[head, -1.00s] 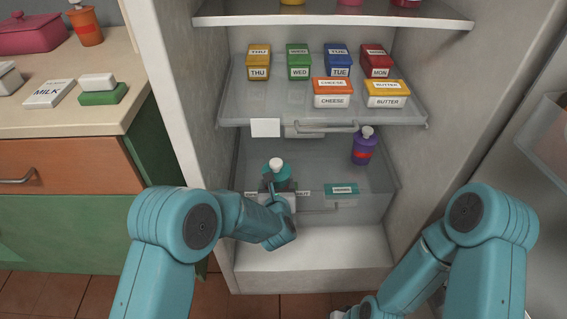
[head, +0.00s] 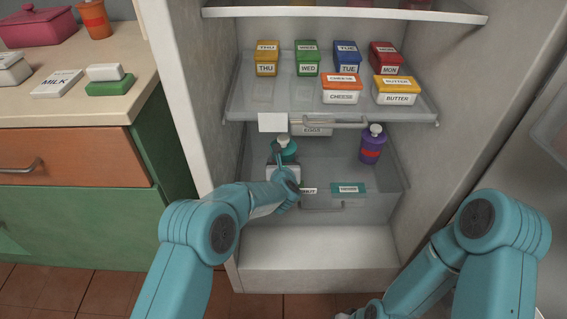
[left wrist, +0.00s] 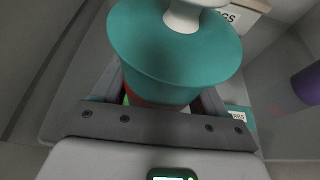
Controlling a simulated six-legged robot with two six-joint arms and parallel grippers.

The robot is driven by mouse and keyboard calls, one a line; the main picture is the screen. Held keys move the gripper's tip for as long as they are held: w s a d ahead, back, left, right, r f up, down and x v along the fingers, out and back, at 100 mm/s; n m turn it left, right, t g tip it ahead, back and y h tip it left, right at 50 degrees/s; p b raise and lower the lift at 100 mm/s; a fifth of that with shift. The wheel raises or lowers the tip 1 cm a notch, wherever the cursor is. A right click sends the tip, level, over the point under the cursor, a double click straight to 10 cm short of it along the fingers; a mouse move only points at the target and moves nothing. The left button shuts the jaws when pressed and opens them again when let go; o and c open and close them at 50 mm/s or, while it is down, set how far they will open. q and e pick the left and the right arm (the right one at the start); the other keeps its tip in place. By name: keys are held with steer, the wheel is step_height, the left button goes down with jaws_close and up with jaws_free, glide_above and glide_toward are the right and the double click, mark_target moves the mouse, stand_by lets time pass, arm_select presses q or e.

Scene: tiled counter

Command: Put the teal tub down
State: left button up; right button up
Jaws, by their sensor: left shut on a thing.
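The teal tub (head: 286,150), with a white knob on top, is inside the fridge's lower clear drawer area at its left side. It also shows close up in the left wrist view (left wrist: 170,60), with a red band low on it. My left gripper (head: 282,168) is shut on the tub, which looks upright. The jaws lie around its lower body in the wrist view, and its base is hidden there. I cannot tell whether the tub touches the surface below. My right arm folds at the lower right, and its gripper is out of the picture.
A purple bottle (head: 372,145) stands to the right in the drawer (head: 385,190). An eggs box (head: 318,130) is behind, and a teal labelled box (head: 348,188) lies at the front. The glass shelf (head: 250,105) above holds several labelled tubs. The fridge floor (head: 315,245) is clear.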

arm_select(q)
steer(key=shift+f, duration=0.2)
steer(key=o, duration=1.2)
steer(key=shift+o, duration=0.2)
steer(key=shift+r, duration=0.1)
